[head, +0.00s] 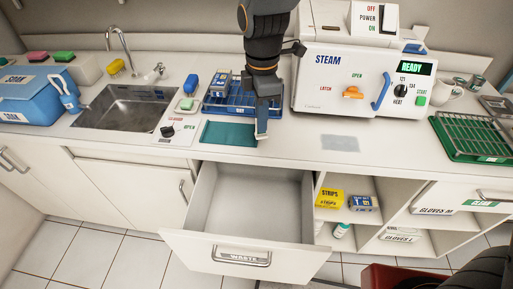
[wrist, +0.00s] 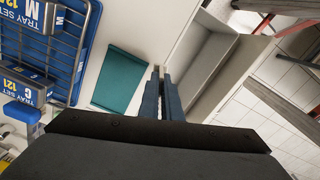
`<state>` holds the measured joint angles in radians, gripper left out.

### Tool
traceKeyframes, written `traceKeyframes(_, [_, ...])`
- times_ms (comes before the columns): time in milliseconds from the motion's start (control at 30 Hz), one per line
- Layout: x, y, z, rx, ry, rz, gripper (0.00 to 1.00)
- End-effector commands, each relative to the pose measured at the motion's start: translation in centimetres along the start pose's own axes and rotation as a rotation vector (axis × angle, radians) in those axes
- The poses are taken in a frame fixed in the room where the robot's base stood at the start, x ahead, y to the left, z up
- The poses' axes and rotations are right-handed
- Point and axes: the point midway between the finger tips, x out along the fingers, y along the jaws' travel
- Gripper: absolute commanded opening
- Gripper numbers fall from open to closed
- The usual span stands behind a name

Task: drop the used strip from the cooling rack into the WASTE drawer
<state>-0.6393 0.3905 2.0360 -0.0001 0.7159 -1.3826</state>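My gripper (head: 262,133) hangs over the counter front, beside the teal mat (head: 229,133) and behind the open drawer. Its two fingers (wrist: 160,84) are close together in the wrist view. A small pale patch shows at the fingertips; I cannot tell whether it is a strip or part of the fingers. The WASTE drawer (head: 250,249) is pulled out, and its visible inside looks empty. The drawer also shows in the wrist view (wrist: 207,70), right of the fingers. A green wire rack (head: 472,137) stands on the right of the counter. I can make out no strip on it.
A blue rack with tray-set boxes (head: 238,98) stands left of the STEAM sterilizer (head: 335,82). A sink (head: 125,105) and blue SOAK tub (head: 35,95) are at left. Shelves with a yellow STRIPS box (head: 329,198) lie right of the drawer. A grey mat (head: 340,143) lies before the sterilizer.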

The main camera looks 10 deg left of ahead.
Motion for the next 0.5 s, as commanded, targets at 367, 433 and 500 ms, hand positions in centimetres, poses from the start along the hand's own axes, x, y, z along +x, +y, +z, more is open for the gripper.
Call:
traceKeyframes(367, [6.2,-6.4,-2.8,0.226,-0.001,-0.003,0.00])
traceKeyframes(433, [6.6,-6.9,-2.9,0.242,-0.001,-0.001,0.00])
traceKeyframes(500, [7.0,-7.1,-3.0,0.252,0.000,0.000,0.00])
